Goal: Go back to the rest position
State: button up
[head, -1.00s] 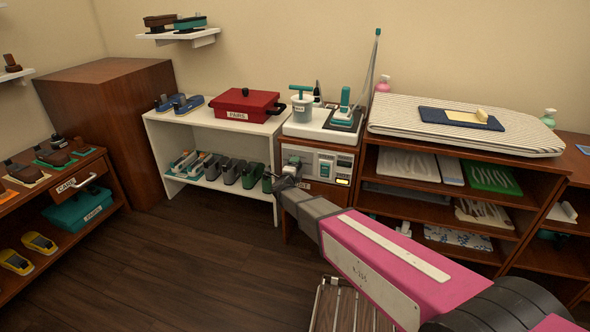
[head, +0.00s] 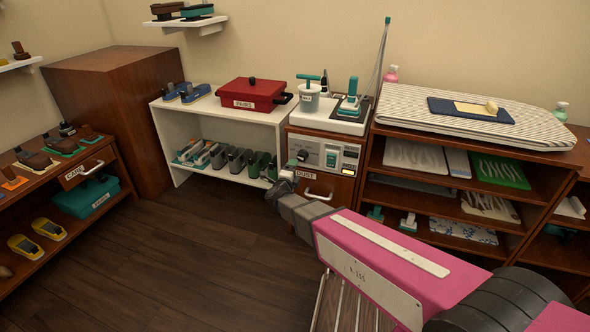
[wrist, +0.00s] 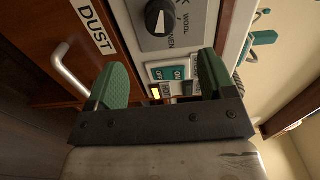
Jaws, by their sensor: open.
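My pink arm reaches from the lower right to the control cabinet in the head view. My gripper (head: 281,184) is in front of the cabinet's left side, near the DUST drawer (head: 331,190). In the wrist view my gripper (wrist: 163,70) shows two green fingers spread apart with nothing between them. Beyond the fingers is the control panel (wrist: 180,25), with a dark knob (wrist: 159,17) and a teal ON switch (wrist: 179,73). The drawer's metal handle (wrist: 68,70) is left of the fingers. Contact with the cabinet cannot be told.
A white shelf (head: 215,117) left of the cabinet holds a red box (head: 253,94) and several irons below. A brown rack (head: 455,207) under the striped ironing board (head: 475,115) stands close on the right. Dark floor (head: 170,250) lies open at left front.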

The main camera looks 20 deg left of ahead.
jog(key=shift+d, duration=0.1)
jog(key=w+d+n+g+y, duration=0.3)
jog(key=d+n+g+y, duration=0.4)
jog(key=d+n, duration=0.85)
jog(key=s+d+f+n+g+h, duration=0.1)
jog(key=s+d, duration=0.4)
jog(key=d, duration=0.5)
jog(key=s+d+f+n+g+h, duration=0.1)
jog(key=s+d+g+h, duration=0.2)
jog(key=s+d+g, duration=0.3)
jog(key=s+d+f+n+g+h, duration=0.1)
jog(key=s+d+g, duration=0.3)
jog(key=d, duration=0.9)
jog(key=shift+s+d+h, duration=0.35)
jog(key=shift+s+h, duration=0.05)
jog(key=shift+s, duration=0.7)
